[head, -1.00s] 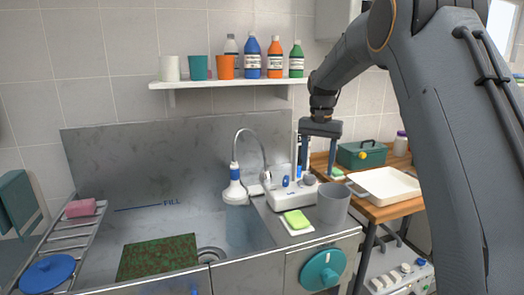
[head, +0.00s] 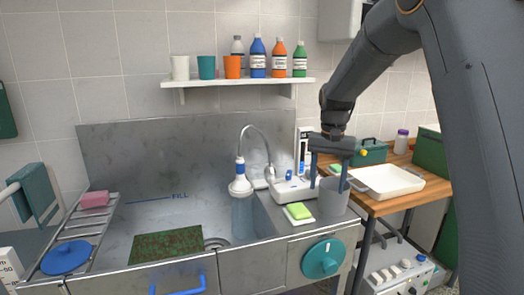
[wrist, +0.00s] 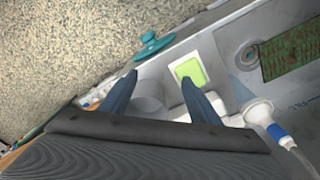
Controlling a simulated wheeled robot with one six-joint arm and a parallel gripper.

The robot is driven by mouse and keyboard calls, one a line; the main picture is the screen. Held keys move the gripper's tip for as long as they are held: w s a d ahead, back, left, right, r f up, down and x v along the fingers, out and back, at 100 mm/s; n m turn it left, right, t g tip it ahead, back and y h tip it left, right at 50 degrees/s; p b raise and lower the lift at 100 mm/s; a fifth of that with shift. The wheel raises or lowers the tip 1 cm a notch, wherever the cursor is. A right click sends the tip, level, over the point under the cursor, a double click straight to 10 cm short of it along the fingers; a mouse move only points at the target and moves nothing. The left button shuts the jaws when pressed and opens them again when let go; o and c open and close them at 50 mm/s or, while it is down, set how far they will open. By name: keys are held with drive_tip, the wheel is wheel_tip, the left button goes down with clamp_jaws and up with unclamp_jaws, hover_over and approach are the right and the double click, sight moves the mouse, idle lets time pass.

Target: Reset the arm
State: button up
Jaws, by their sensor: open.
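I cannot tell whether a finger touches the cup.
A white tray (head: 388,182) and green toolbox (head: 371,152) are on the wooden table. A shelf (head: 235,83) holds cups and bottles.

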drive_tip(key=s+f+n, duration=0.1)
drive_tip(key=s+f, duration=0.2)
drive_tip(key=s, duration=0.6)
drive_tip(key=s+f+n, duration=0.1)
drive_tip(key=s+f, duration=0.2)
drive_tip(key=s, duration=0.7)
drive_tip(key=s+f+n, duration=0.2)
drive_tip(key=s+f, duration=0.2)
drive_tip(key=s, duration=0.6)
drive_tip(key=shift+s+t, duration=0.2)
drive_tip(key=shift+t, duration=0.1)
drive_tip(key=shift+a+f, duration=0.1)
drive_tip(key=shift+c, duration=0.2)
idle(1.2)
